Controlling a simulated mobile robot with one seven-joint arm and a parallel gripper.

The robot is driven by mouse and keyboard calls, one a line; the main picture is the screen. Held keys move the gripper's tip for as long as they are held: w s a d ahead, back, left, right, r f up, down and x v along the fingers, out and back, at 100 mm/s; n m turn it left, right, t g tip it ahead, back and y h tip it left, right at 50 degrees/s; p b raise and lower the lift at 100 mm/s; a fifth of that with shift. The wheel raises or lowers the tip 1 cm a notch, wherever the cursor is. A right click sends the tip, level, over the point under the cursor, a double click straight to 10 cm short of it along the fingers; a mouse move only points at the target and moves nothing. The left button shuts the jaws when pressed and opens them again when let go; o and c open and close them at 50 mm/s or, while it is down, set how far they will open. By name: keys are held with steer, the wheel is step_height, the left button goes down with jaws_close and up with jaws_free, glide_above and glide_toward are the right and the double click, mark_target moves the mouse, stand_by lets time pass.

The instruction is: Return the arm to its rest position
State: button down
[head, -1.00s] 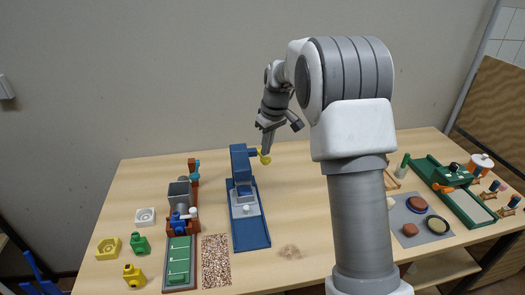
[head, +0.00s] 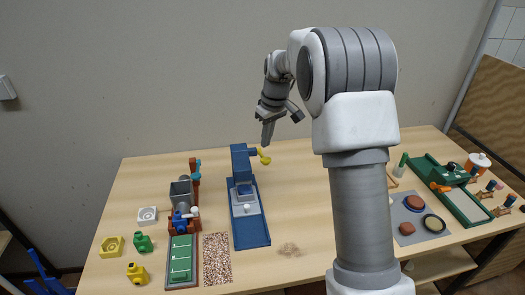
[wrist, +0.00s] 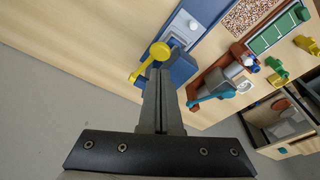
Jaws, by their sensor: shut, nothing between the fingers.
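My gripper (head: 267,141) hangs above the back of the table, pointing down, just right of the blue press-like machine (head: 243,165) with its yellow knob (head: 265,160). The fingers are shut with nothing between them. In the wrist view my gripper (wrist: 161,75) shows its fingers together, and the yellow lever (wrist: 160,52) appears just beyond the tips. I cannot tell the exact gap, but the gripper looks clear of the lever in the head view.
A brown and grey machine (head: 181,193) and a green board (head: 181,262) stand left of the blue machine. Yellow and green pieces lie at the left. A grey mat (head: 408,232) and a green tray (head: 465,208) lie at the right. The table's middle is mostly clear.

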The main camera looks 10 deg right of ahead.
steer(key=shift+r+p, duration=0.45)
steer(key=shift+r, duration=0.5)
steer(key=shift+s+r, duration=0.1)
steer(key=shift+r, duration=0.1)
steer(key=s+r+m+t, duration=0.2)
steer(key=s+r+m, duration=0.1)
steer(key=s+r, duration=1)
steer(key=s+f+m+t+h, duration=0.1)
steer(key=s+f+m, duration=0.2)
steer(key=s, duration=2)
steer(key=shift+f+t, duration=0.15)
steer(key=shift+t, duration=0.15)
